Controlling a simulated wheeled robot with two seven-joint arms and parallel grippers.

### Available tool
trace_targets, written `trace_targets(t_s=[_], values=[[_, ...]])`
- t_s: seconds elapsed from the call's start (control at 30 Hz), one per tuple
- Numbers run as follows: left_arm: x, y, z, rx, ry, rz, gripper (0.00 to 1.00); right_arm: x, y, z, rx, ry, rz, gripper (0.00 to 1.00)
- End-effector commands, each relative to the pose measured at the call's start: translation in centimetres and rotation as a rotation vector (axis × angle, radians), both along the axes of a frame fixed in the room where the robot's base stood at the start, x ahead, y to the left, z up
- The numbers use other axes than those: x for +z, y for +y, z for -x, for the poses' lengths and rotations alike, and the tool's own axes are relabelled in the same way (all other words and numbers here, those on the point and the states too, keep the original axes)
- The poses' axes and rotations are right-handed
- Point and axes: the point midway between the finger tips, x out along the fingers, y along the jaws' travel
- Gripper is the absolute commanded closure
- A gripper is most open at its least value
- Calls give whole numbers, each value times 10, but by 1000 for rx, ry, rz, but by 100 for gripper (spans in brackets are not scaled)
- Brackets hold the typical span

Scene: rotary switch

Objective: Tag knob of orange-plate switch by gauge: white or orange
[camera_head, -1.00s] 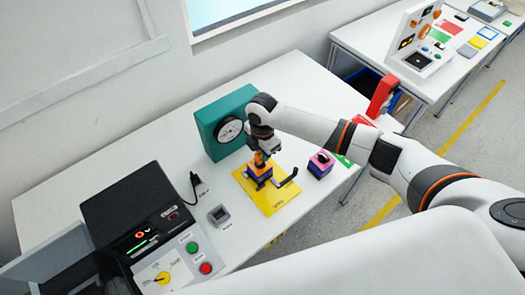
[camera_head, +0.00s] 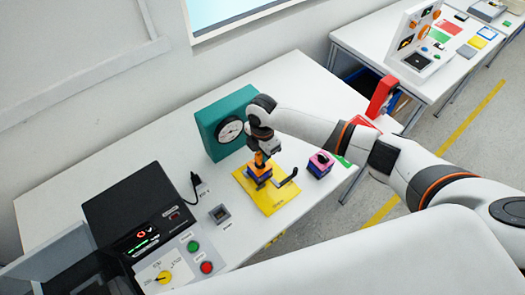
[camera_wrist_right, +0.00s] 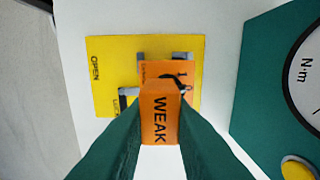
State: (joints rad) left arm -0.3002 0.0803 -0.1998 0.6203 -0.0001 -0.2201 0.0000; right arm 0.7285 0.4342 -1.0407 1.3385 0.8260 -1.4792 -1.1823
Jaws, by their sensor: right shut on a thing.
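My right gripper (camera_wrist_right: 158,130) is shut on an orange block marked WEAK (camera_wrist_right: 159,115); the block also shows in the head view (camera_head: 260,159). It is over the orange-plate switch, whose orange plate (camera_wrist_right: 165,70) shows behind it. In the head view, the switch's dark blue body (camera_head: 258,176) stands on a yellow mat (camera_head: 281,198). The knob is hidden by the block, and I cannot tell whether the two touch. The round gauge (camera_head: 230,130) is on a teal box (camera_head: 212,141) just left of the gripper; its reading is too small to tell. My left gripper is not in view.
A purple switch with a pink top (camera_head: 320,164) stands right of the mat. A black handle (camera_head: 289,178) is at the mat's right side. A black-topped console (camera_head: 137,202) with green and red buttons is at the lower left. The table's back left is clear.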

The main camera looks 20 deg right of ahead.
Motion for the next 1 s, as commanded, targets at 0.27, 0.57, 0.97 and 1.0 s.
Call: trace_targets(t_s=[0.27, 0.57, 0.97, 1.0], values=[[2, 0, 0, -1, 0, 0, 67, 0, 0, 0, 0, 0, 0, 100], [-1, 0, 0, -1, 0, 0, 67, -4, 0, 0, 0, 0, 0, 100], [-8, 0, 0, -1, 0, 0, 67, -15, 0, 0, 0, 0, 0, 100], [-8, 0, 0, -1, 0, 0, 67, -16, 0, 0, 0, 0, 0, 100]])
